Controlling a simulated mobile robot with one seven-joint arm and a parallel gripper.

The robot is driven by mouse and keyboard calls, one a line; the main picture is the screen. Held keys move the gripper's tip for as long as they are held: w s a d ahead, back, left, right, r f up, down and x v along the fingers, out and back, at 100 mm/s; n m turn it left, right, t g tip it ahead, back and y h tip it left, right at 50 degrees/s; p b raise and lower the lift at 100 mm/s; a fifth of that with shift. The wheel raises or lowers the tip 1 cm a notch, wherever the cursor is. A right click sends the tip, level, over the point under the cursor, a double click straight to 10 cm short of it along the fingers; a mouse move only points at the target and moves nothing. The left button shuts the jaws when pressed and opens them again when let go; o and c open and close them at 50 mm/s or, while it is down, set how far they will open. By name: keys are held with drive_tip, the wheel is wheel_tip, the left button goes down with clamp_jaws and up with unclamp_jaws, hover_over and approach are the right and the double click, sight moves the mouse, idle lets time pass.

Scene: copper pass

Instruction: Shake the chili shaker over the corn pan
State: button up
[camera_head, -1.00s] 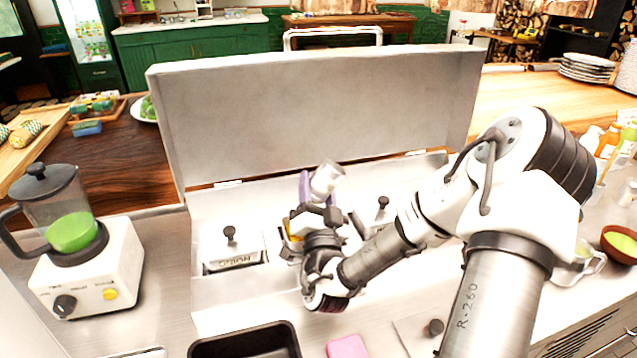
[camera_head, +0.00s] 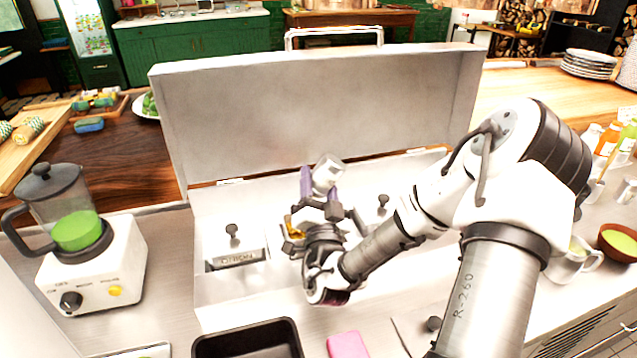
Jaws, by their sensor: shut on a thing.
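My gripper (camera_head: 322,205) is in the middle of the view, above the open white steel bin unit. It is shut on a small shaker (camera_head: 327,174) with a pale silvery end, which is tilted rather than upright. Purple finger parts show beside it. Below and left of the gripper, a yellow patch (camera_head: 291,229) shows in the unit; it may be the corn pan's contents. My gripper and wrist hide most of that spot, so I cannot tell whether the shaker is straight above it.
A raised steel lid (camera_head: 315,115) stands behind the gripper. Knobbed lids (camera_head: 233,237) sit left and right in the unit. A blender (camera_head: 80,245) stands left. A black tray (camera_head: 248,342) and a pink sponge (camera_head: 348,345) lie in front. Cups and bottles (camera_head: 607,140) crowd the right.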

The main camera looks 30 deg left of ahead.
drive_tip(key=shift+f, duration=0.75)
drive_tip(key=shift+r, duration=0.2)
wheel_tip(320, 180, up, 3)
drive_tip(key=p, duration=0.3)
drive_tip(key=shift+r, duration=0.1)
